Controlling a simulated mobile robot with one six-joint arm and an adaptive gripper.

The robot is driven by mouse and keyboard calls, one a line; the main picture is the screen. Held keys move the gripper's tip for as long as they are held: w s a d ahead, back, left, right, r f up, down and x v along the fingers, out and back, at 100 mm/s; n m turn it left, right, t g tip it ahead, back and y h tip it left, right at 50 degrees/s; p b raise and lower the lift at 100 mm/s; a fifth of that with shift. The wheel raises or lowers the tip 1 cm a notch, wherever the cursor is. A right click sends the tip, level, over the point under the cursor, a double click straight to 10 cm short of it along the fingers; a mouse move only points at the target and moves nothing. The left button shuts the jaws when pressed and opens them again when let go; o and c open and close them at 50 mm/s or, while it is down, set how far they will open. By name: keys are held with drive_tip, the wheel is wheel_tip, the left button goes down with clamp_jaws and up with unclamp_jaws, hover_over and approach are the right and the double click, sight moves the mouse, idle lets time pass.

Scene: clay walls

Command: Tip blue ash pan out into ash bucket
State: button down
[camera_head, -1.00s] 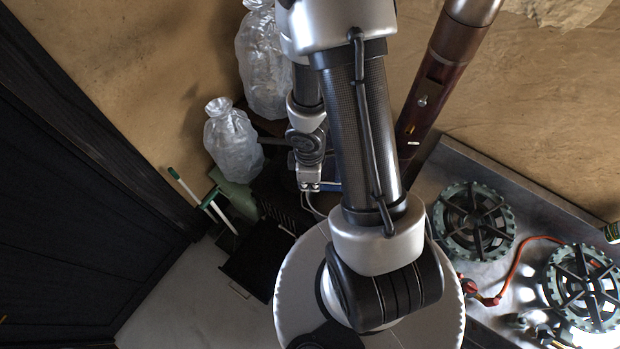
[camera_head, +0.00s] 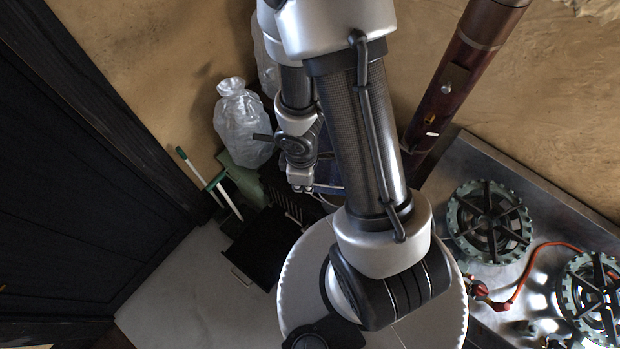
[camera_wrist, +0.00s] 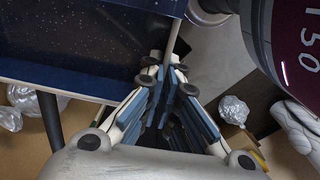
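The blue ash pan (camera_wrist: 70,50) fills the upper left of the wrist view, dark blue inside with pale specks. A small blue part of it (camera_head: 328,174) shows beside my wrist in the head view, mostly hidden by the arm. My gripper (camera_wrist: 163,66) has its fingertips close together at the pan's right edge and appears shut on it; the exact contact is partly hidden. The pan looks held up above the floor. I cannot make out the ash bucket for certain; a pale curved rim or wire shows behind my arm in the head view.
A black open tray (camera_head: 265,247) is on the grey floor. A green-handled brush (camera_head: 215,180) and clear bags (camera_head: 243,122) stand by the clay wall. A dark red pipe (camera_head: 460,75) rises right of my arm. A metal counter holds ring burners (camera_head: 489,222). Bare floor lies left.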

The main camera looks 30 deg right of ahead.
drive_tip(key=s+a+f+b, duration=0.1)
drive_tip(key=a+f+b, duration=0.4)
drive_tip(key=a, duration=0.6)
drive_tip(key=a+f+b, duration=0.5)
drive_tip(key=a+f, duration=0.4)
drive_tip(key=a, duration=0.2)
drive_tip(key=shift+s+f, duration=0.2)
drive_tip(key=shift+s, duration=0.2)
idle(0.9)
drive_tip(key=shift+s+b, duration=0.15)
drive_tip(key=shift+b, duration=0.2)
idle(1.0)
